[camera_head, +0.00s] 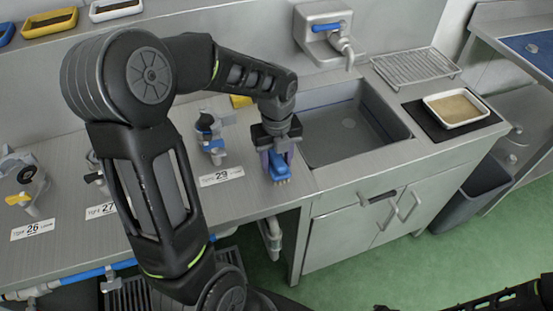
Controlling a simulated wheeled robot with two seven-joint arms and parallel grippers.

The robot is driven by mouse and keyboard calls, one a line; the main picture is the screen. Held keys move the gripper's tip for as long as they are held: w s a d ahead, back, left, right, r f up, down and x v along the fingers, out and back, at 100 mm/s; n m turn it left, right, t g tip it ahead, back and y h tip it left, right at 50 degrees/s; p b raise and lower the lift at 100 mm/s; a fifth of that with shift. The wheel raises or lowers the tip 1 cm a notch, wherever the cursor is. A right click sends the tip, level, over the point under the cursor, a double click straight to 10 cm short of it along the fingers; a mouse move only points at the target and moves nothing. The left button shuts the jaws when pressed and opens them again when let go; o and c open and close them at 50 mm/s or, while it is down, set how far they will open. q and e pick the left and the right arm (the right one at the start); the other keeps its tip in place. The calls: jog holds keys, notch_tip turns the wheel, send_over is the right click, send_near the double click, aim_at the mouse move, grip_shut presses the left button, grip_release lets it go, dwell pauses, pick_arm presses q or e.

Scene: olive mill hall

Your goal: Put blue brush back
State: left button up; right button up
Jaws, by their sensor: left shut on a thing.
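The blue brush (279,172) is in my left gripper (278,155), in the middle of the view. The gripper is shut on it and points down at the steel counter, just left of the sink. The brush's pale bristles face down and forward. I cannot tell whether they touch the counter. My left arm hides part of the counter and the back ledge. My right gripper is not seen; only part of my right arm shows at the bottom right.
The sink (349,126) lies right of the brush, with a wall tap (345,47) above. A tray of tan material (457,108) and a wire rack (415,67) stand farther right. Numbered labels (221,177) and valves line the left counter. Coloured trays (50,22) sit on the ledge.

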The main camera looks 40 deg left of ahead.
aim_at(277, 157)
pick_arm(q)
jog(key=o, duration=1.3)
notch_tip(277, 157, up, 12)
jog(key=shift+r, duration=0.15)
